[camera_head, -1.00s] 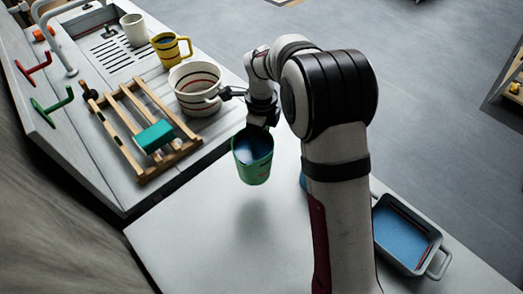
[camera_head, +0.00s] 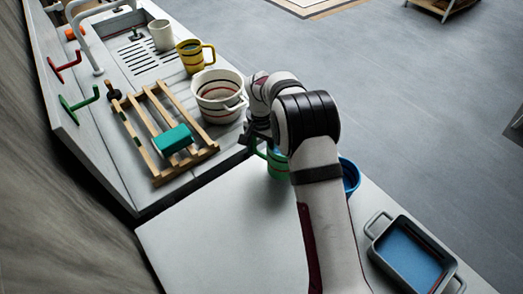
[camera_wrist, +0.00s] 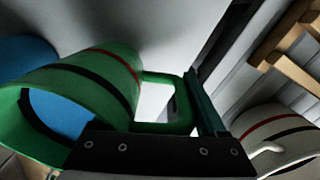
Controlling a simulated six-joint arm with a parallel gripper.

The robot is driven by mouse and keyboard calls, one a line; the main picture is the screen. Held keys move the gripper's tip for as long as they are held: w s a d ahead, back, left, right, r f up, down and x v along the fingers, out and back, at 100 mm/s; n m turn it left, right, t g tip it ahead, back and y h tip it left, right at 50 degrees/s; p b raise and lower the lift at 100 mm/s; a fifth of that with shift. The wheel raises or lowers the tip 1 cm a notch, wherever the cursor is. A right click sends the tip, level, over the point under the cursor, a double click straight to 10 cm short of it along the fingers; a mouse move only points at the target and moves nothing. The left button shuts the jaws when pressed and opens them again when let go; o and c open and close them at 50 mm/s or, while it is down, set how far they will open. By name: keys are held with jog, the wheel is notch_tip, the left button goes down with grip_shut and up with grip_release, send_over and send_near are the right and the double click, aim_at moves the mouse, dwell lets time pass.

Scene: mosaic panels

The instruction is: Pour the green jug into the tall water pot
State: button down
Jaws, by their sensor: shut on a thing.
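The green jug (camera_head: 277,168) is partly hidden behind my arm in the head view, over the far side of the white table, its handle to the left. In the wrist view the green jug (camera_wrist: 95,85) has red and black bands and blue inside its mouth. My gripper (camera_wrist: 190,115) is shut on its handle. The gripper (camera_head: 258,138) is mostly hidden in the head view. A white pot (camera_head: 217,108) with dark bands stands on the counter left of my gripper. A blue round vessel (camera_head: 351,176) shows behind my arm. I cannot tell which is the tall water pot.
A wooden rack (camera_head: 160,140) with a teal block (camera_head: 173,140) lies on the counter. A yellow mug (camera_head: 190,57) and white cup (camera_head: 161,36) stand near the sink. A grey tray (camera_head: 412,255) sits at right. The table's left part is clear.

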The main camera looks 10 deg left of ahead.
jog(key=shift+s+d+r+t+y, duration=0.1)
jog(key=shift+d+r+t+y, duration=0.15)
jog(key=shift+r+y, duration=0.45)
jog(key=shift+s+d+r+t+y, duration=0.1)
jog(key=shift+d+r+t+y, duration=0.15)
jog(key=shift+r+y, duration=0.4)
jog(key=shift+s+d+r+t+y, duration=0.1)
jog(key=shift+d+r+t+y, duration=0.25)
jog(key=shift+r, duration=0.5)
dwell(1.9)
jog(key=shift+s+d+r+t+y, duration=0.15)
jog(key=shift+d+r+y, duration=0.2)
jog(key=shift+r+y, duration=0.2)
jog(key=shift+s+d+r+t+y, duration=0.1)
jog(key=shift+d+r+y, duration=0.3)
jog(key=shift+r, duration=0.3)
jog(key=shift+s+d+r+t+y, duration=0.15)
jog(key=shift+d+r+y, duration=0.1)
jog(key=shift+r+y, duration=0.35)
dwell(2.1)
